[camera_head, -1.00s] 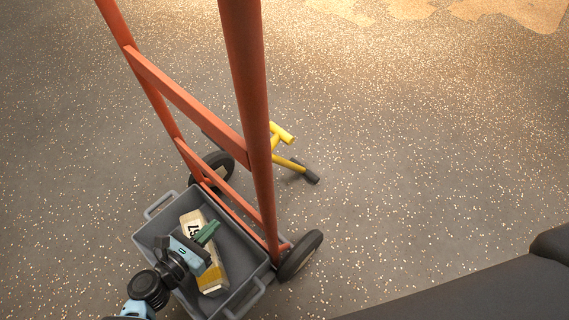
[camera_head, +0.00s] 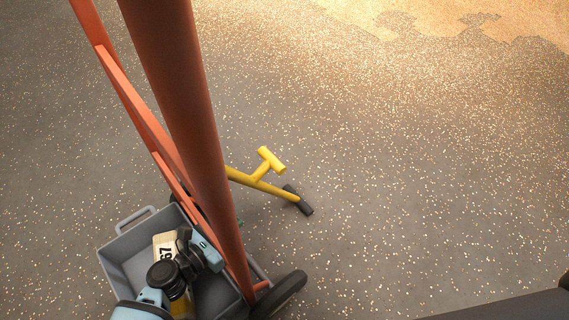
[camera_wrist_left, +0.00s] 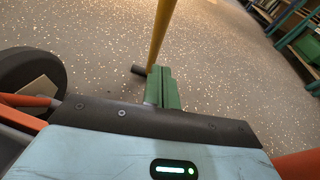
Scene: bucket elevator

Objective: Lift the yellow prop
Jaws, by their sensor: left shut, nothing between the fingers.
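The yellow prop (camera_head: 265,185) is a slim bar with a short crosspiece and a black foot on the floor. It slants out from behind the orange hand truck, which hides its other end. In the left wrist view the yellow bar (camera_wrist_left: 161,38) rises just beyond the green fingers, with a dark foot low beside them. My left gripper (camera_head: 208,252) is over the grey bin in the head view, with its fingers hidden. In the left wrist view its green fingers (camera_wrist_left: 163,86) are together and empty; I cannot tell whether they touch the bar. My right gripper is not in view.
The orange hand truck (camera_head: 190,110) with black wheels (camera_head: 278,296) stands between my left gripper and the prop. A grey bin (camera_head: 125,252) at its foot holds a pale box (camera_head: 163,246) with a number on it. The speckled floor to the right is open.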

